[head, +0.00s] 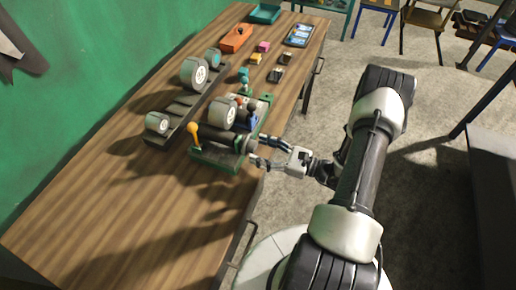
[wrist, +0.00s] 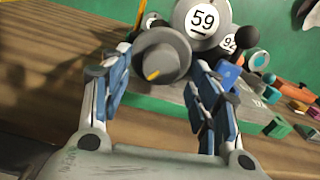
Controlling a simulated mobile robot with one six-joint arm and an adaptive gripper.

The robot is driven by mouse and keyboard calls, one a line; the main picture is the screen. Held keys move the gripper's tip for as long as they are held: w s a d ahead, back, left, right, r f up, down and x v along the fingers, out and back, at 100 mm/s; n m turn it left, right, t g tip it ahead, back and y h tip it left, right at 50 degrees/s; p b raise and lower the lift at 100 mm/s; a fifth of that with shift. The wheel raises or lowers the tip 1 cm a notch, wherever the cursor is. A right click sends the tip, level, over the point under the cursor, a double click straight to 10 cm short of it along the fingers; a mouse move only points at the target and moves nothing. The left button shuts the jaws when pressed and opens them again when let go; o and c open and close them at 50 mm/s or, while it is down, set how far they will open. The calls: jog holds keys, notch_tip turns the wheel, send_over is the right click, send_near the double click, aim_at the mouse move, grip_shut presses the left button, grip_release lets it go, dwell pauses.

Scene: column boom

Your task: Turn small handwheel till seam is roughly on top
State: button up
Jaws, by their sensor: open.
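The small handwheel, a grey disc with a raised hub (wrist: 165,52), faces me in the wrist view. A short yellow mark, perhaps the seam, sits low and slightly left on its hub. My gripper (wrist: 160,62) is open, with one blue-grey finger on each side of the disc. I cannot tell whether either finger touches it. In the head view, my gripper (head: 257,150) reaches from the right to the fixture on a green base (head: 215,160). The handwheel is hard to make out there.
An orange-knobbed lever (head: 193,130) stands at the left of the green base. A dark rack (head: 185,112) with several numbered wheels lies behind. An orange box (head: 236,38) and small blocks are farther along the wooden table (head: 110,210). The front left of the table is clear.

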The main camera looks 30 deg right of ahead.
jog(key=v, duration=1)
jog(key=shift+s+d, duration=0.15)
jog(key=s+a+r+n+g, duration=0.2)
jog(key=a+r+n+g, duration=1.2)
jog(key=a+r+n, duration=0.15)
jog(key=s+a+r+n+t+h, duration=0.4)
jog(key=s+r+n+h, duration=0.4)
jog(key=r+n+h, duration=0.3)
jog(key=shift+s+r+n+t, duration=0.25)
jog(key=shift+n+t, duration=0.05)
jog(key=shift+n, duration=0.15)
